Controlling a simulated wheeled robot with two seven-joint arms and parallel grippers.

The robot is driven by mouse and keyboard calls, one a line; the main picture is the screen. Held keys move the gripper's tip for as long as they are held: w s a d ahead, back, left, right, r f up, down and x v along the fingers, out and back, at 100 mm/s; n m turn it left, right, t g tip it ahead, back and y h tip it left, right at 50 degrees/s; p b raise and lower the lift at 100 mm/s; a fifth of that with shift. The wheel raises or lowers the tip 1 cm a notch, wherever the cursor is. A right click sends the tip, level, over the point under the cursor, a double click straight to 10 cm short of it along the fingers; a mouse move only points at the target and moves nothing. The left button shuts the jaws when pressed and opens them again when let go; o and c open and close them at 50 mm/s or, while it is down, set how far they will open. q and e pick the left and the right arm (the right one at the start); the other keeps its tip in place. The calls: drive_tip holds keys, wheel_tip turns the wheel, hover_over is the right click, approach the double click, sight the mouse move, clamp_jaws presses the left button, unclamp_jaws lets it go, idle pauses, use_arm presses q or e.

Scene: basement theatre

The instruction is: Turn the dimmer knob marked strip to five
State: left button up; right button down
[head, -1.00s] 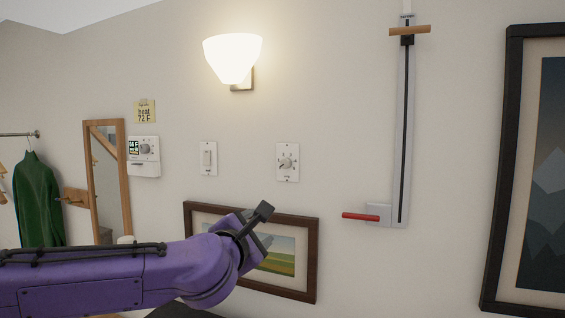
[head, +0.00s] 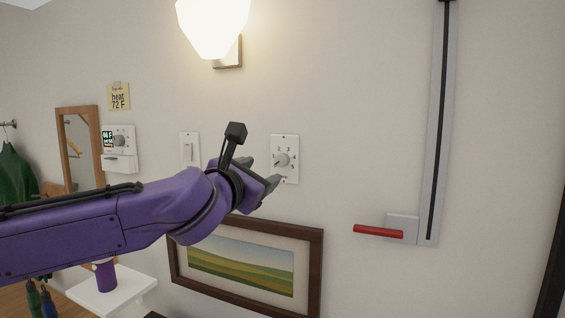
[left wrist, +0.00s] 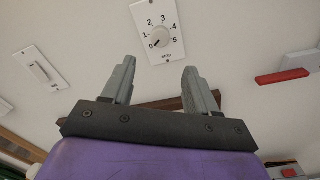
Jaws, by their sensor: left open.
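The dimmer knob (head: 281,160) is a round grey dial on a white wall plate (head: 290,139). In the left wrist view the knob (left wrist: 160,40) has the numbers 0 to 5 around it. Its dark pointer mark is towards 0, at the lower left. My left gripper (head: 273,174) is open and empty, just below and left of the dial in the head view. In the left wrist view its fingers (left wrist: 160,68) are spread below the plate, apart from the knob. My right gripper is out of view.
A switch plate (head: 190,149) and a thermostat (head: 119,139) are on the wall to the left. A framed landscape (head: 318,262) hangs below. A red handle (head: 378,231) sticks out at the right, beside a vertical rail (head: 438,130). A lit lamp (head: 212,25) is above.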

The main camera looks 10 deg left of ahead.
sight(280, 161)
use_arm(q)
drive_tip(key=w+p, duration=0.1)
drive_tip(key=w, duration=0.2)
drive_tip(key=w+d+p, duration=0.1)
drive_tip(key=w+p, duration=0.1)
drive_tip(key=w, duration=0.1)
drive_tip(key=w+p, duration=0.2)
drive_tip(key=w, duration=0.1)
drive_tip(key=shift+w+d+r, duration=0.15)
drive_tip(key=shift+w+d, duration=0.2)
drive_tip(key=shift+s+r, duration=0.15)
drive_tip(key=shift+s, duration=0.2)
drive_tip(key=shift+c, duration=1.2)
drive_tip(key=c, duration=0.8)
